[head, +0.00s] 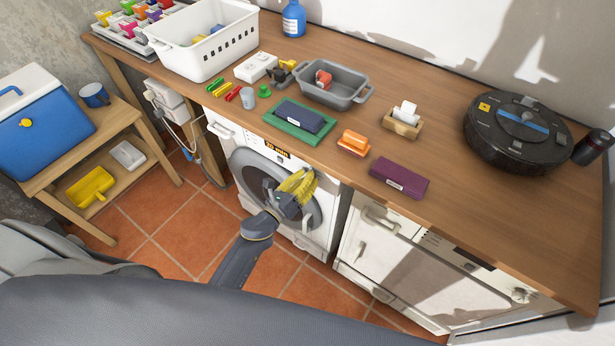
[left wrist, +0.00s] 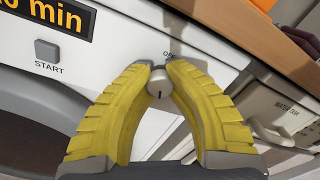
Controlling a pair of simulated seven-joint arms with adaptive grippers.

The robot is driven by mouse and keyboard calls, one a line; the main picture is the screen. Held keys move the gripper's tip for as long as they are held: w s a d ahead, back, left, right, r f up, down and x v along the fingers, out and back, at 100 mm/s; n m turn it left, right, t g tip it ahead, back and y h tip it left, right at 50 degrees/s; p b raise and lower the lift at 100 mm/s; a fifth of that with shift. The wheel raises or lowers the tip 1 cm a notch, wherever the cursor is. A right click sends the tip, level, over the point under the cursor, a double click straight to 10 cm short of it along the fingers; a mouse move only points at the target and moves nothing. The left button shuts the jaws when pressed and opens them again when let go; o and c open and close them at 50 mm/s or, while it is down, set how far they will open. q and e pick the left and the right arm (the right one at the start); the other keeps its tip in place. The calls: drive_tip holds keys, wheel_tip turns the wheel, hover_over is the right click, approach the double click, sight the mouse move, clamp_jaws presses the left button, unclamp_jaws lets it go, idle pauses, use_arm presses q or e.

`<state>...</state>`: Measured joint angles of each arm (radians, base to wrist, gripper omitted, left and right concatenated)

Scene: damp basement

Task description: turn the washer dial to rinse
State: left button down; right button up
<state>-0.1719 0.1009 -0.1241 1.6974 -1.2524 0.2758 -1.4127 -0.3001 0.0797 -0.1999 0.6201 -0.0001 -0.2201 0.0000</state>
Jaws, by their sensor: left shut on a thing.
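The white washer (head: 222,128) stands under the wooden counter, its round door (head: 250,172) facing out. Its orange-lit display (head: 277,151) also shows in the left wrist view (left wrist: 50,14), with a START button (left wrist: 48,50) below it. The washer dial (left wrist: 158,84) is a small light grey knob with a dark mark on its face. Part of a label, seemingly OFF, shows just above it. My left gripper (head: 304,180) has yellow ribbed fingers, shut on the dial from both sides; they hide it in the head view. My right gripper is not in view.
A second white appliance (head: 400,262) stands to the right. The counter (head: 480,190) above holds a grey tub (head: 345,94), a purple box (head: 399,180), an orange brush (head: 353,143) and a robot vacuum (head: 516,132). A low bench with a blue cooler (head: 40,125) stands left.

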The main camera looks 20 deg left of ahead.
use_arm(q)
drive_tip(key=shift+s+d+f, duration=0.1)
drive_tip(key=shift+d+f, duration=0.05)
drive_tip(key=shift+d, duration=0.05)
drive_tip(key=c, duration=1.1)
unclamp_jaws()
drive_tip(key=shift+a, duration=0.1)
drive_tip(key=shift+c, duration=0.2)
drive_tip(key=v, duration=1.2)
